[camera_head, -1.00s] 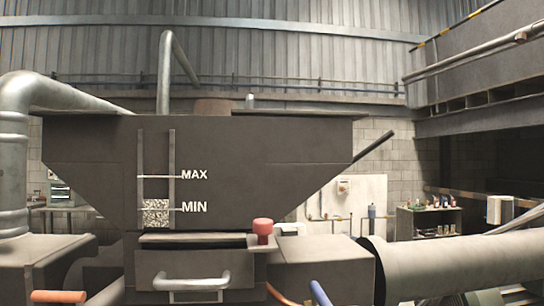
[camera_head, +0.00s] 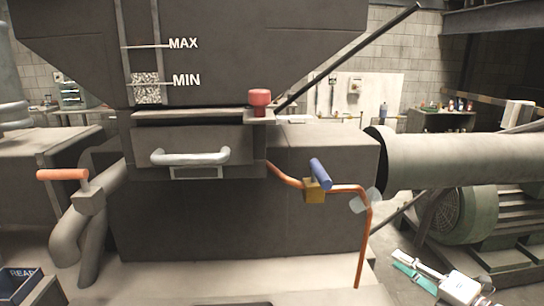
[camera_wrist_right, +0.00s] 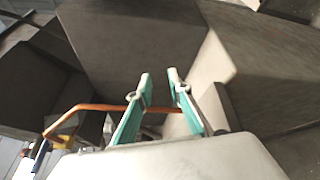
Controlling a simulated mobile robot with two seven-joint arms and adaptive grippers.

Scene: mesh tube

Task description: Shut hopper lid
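The dark hopper (camera_head: 220,50), with MAX and MIN marks beside a sight window, fills the upper middle of the head view. Its top and lid are above the picture, so the lid is hidden now. My right gripper (camera_head: 397,260), white and teal, is low at the right in the head view, well below and right of the hopper. In the right wrist view its two teal fingers (camera_wrist_right: 159,78) stand apart with nothing held between them. My left gripper is not in view.
A drawer with a pale handle (camera_head: 190,157) and a red knob (camera_head: 260,98) sit under the hopper. A dark rod (camera_head: 350,57) slants up right. A copper pipe (camera_head: 365,225) with a blue-handled valve (camera_head: 320,173) and a large grey duct (camera_head: 460,160) lie right.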

